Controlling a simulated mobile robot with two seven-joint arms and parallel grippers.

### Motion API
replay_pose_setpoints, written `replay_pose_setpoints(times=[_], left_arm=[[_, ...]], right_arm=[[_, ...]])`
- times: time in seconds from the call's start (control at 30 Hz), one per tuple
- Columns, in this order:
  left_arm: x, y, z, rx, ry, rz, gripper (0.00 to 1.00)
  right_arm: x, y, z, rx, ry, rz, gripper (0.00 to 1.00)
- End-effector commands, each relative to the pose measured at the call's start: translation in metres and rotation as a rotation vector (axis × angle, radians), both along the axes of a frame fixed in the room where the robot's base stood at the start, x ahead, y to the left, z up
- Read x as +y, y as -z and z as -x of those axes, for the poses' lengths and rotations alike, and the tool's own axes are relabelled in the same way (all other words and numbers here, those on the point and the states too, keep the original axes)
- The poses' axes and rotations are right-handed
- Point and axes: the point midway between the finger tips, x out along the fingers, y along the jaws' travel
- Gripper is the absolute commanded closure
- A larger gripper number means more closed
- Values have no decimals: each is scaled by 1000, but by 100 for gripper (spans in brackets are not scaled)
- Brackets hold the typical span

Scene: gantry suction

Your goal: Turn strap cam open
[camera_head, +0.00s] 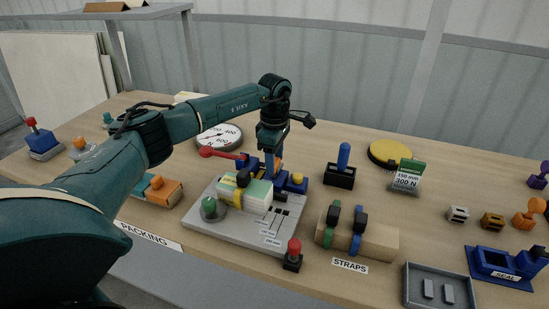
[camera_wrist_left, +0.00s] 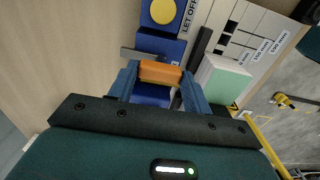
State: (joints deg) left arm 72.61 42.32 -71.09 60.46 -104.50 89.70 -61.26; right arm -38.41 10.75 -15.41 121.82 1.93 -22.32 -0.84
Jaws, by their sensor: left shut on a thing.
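The orange strap cam piece (camera_wrist_left: 160,73) lies between the two blue fingers of my left gripper (camera_wrist_left: 160,80), which is shut on it. The cam sits on a blue block, beside another blue block with a yellow button (camera_wrist_left: 163,11) marked LET OFF. In the head view my left gripper (camera_head: 272,161) points down at the back of the grey fixture plate (camera_head: 233,230). A pale green and white stack (camera_head: 258,194) with a yellow strap (camera_head: 240,182) lies on the plate. My gripper and arm partly hide the cam there. My right gripper is not in view.
A red-knobbed lever (camera_head: 207,152) stands out left of the gripper, before a round dial (camera_head: 220,137). A green knob (camera_head: 209,206) is at the plate's front left. A red button (camera_head: 293,252), a strap rack (camera_head: 380,240) and a grey tray (camera_head: 411,296) are right.

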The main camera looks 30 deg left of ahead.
Motion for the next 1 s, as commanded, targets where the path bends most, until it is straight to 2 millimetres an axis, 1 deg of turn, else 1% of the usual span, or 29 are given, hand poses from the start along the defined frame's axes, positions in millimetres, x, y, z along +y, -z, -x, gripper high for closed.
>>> replay_pose_setpoints(times=[0.2,0.23,0.5,0.7,0.8,0.87,0.97,1.0], left_arm=[[0,-1,-1,-3,5,0,74],[0,-1,-1,-3,5,0,50],[0,-1,0,-2,2,0,29],[0,0,0,-1,1,0,29],[0,-4,-1,-2,1,0,29],[0,-10,-1,-2,1,0,29],[0,-27,-1,-5,0,0,29],[0,-36,-1,-6,0,1,29]], right_arm=[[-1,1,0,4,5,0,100],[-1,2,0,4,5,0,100],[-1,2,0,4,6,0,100],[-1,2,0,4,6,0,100],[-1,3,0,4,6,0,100],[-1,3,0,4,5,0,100],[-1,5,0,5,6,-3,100],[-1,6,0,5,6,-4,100]])
